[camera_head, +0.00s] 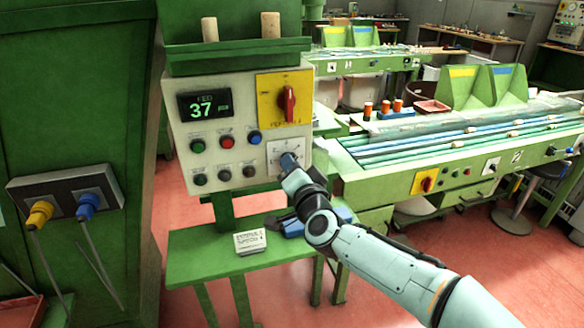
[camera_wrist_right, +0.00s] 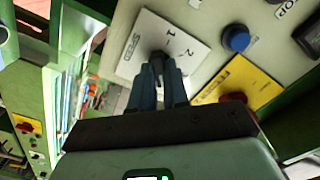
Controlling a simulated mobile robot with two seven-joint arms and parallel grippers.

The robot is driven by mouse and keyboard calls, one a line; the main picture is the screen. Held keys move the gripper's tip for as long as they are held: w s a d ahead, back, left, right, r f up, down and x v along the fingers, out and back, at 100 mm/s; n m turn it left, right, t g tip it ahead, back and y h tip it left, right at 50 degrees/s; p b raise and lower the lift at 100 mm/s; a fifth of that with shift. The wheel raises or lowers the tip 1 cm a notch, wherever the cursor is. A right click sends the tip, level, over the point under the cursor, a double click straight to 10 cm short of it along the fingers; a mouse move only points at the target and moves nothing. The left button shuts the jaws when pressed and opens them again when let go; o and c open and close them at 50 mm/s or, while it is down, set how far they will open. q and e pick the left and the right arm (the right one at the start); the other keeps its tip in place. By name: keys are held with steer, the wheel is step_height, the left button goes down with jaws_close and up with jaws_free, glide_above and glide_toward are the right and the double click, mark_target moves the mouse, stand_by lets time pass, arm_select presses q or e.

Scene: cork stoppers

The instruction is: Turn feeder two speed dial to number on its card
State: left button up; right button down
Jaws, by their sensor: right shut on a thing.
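My right gripper (camera_head: 289,160) is at the lower right of a beige control panel (camera_head: 235,88). In the right wrist view its fingers (camera_wrist_right: 158,82) are shut on the dark dial (camera_wrist_right: 157,57), whose white plate (camera_wrist_right: 140,40) shows the numerals 1 and 2. The white plate (camera_head: 274,150) also shows in the head view, partly hidden by my gripper. Where the dial points is hidden by the fingers. A small white card (camera_head: 250,241) lies on the green shelf below the panel; its print is too small to read. My left gripper is not in view.
The panel has a display (camera_head: 205,105) reading 37, a red rotary switch on a yellow plate (camera_head: 270,98), and several push buttons. A blue object (camera_head: 290,227) lies on the green shelf (camera_head: 190,243). A green conveyor (camera_head: 395,178) stands at right.

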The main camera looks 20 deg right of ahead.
steer(key=c, duration=1.1)
jaws_free()
steer(key=s, duration=1.3)
steer(key=shift+s+d, duration=0.2)
steer(key=shift+d, duration=0.05)
steer(key=shift+f, duration=0.1)
